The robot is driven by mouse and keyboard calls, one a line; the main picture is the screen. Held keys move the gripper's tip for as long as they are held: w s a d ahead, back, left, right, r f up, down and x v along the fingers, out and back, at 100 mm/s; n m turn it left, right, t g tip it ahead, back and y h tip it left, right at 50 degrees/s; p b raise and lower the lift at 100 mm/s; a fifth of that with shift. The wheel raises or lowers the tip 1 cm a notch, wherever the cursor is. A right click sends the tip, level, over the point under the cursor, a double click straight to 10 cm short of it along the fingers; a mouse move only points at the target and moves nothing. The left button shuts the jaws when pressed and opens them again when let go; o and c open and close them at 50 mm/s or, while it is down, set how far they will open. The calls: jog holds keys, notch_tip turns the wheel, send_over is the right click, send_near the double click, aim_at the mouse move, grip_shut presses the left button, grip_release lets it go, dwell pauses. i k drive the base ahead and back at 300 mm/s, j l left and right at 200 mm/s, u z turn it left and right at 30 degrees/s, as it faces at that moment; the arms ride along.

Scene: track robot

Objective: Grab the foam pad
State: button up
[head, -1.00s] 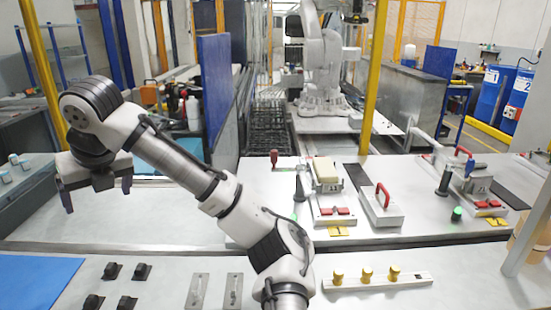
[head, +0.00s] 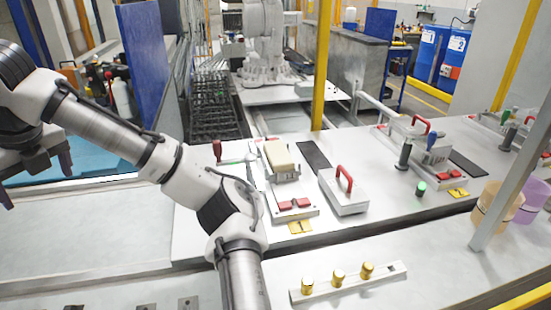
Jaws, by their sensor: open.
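A beige block (head: 279,156), which looks like the foam pad, lies on top of a grey fixture (head: 291,190) on the white bench, right of my arm. My gripper (head: 34,178) is at the far left edge of the view, pointing down. Its two fingers are spread apart with nothing between them. It is well to the left of the block and does not touch it.
A grey box with a red handle (head: 343,190) stands right of the fixture. A red-handled tool (head: 217,150) is at its left. A similar station (head: 430,150) stands further right. A yellow post (head: 321,65) rises behind. A strip with gold knobs (head: 339,277) lies in front.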

aim_at(280, 160)
jog(key=l+u, duration=0.85)
jog(key=l, duration=0.2)
